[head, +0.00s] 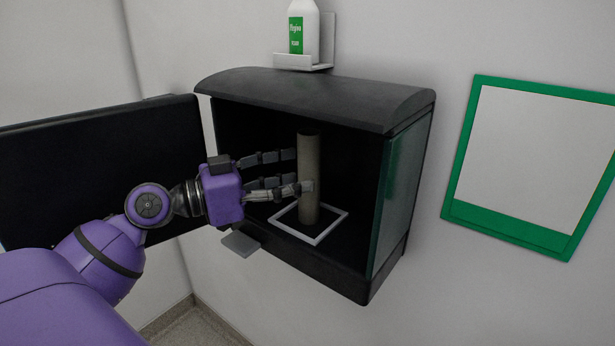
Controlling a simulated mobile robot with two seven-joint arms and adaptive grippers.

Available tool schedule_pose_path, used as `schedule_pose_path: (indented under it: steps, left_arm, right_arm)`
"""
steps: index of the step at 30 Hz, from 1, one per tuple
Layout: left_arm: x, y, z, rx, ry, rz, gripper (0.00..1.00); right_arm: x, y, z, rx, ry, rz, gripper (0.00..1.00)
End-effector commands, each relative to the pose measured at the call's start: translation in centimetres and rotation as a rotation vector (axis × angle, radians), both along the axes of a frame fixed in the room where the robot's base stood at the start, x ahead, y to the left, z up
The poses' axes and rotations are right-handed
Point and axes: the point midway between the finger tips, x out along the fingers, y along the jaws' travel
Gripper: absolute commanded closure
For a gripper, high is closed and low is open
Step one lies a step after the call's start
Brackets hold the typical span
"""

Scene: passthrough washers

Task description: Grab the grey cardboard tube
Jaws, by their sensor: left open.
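The grey cardboard tube (309,160) stands upright inside the black wall cabinet (315,95). Its foot is within a white square outline (327,233) on the cabinet floor. My left gripper (299,172) reaches into the cabinet from the left, open, with its fingers pointing right at the tube. The lower fingertip overlaps the front of the tube at mid height. The upper finger ends at the tube's left edge. I cannot tell whether either finger touches it. My right gripper is not in view.
The cabinet's black door (110,150) stands open to the left, behind my arm. The cabinet's right side is a glass panel (392,200). A white bottle (303,30) sits on a bracket above. A green-framed board (535,160) hangs on the right wall.

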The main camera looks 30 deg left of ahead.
Motion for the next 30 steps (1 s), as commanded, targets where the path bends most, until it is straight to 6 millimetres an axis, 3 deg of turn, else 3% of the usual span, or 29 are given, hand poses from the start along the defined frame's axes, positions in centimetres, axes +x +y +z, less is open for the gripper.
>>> schedule_pose_path:
  steps: [6,15,25,30]
  left_arm:
    - [2.4,-1.6,0.5,0.0,-0.009,-0.002,0.44]
    - [2.9,-1.9,0.0,0.001,-0.002,0.0,0.44]
    - [2.9,-1.9,0.0,0.001,-0.003,0.0,0.85]
    - [2.9,-1.9,0.1,0.001,-0.003,0.0,0.85]
  right_arm:
    - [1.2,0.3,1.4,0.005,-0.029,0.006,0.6]
    - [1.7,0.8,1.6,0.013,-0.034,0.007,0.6]
    - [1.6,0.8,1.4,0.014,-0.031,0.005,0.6]
    - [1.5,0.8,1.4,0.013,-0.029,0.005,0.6]
